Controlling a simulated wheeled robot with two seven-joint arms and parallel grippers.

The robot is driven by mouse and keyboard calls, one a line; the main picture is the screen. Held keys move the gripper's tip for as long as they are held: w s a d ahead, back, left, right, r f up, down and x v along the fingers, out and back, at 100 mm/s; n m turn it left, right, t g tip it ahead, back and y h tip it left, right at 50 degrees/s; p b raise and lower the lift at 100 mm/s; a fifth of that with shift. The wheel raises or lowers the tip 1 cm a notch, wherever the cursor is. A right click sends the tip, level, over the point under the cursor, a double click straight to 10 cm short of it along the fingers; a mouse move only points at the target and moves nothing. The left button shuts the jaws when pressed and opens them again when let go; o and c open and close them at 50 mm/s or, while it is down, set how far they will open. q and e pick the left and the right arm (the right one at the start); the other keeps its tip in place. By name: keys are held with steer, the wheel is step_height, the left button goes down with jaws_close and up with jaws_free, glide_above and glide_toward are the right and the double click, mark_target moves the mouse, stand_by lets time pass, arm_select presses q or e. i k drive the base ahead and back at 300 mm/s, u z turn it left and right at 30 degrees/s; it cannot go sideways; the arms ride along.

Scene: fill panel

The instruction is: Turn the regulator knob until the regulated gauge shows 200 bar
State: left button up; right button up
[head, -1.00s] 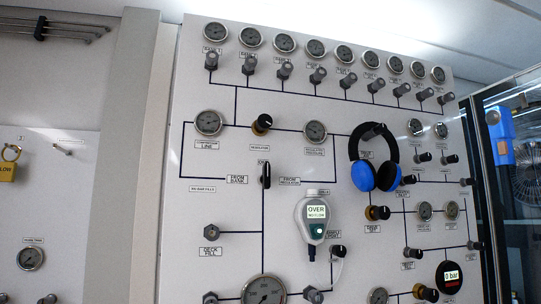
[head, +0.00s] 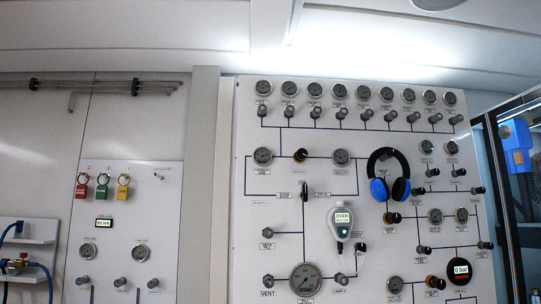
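Neither of my grippers shows in the head view, and nothing touches the knob.
Blue headphones (head: 389,177) hang right of the regulated gauge. A handheld meter reading OVER (head: 343,220) hangs below it. A row of gauges and knobs runs along the panel's top. A side panel with red, green and yellow locks (head: 102,186) is at left.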

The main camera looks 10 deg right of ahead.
mark_target(302, 153)
steer(key=u, duration=0.5)
steer(key=i, duration=1.55)
steer(key=z, duration=0.8)
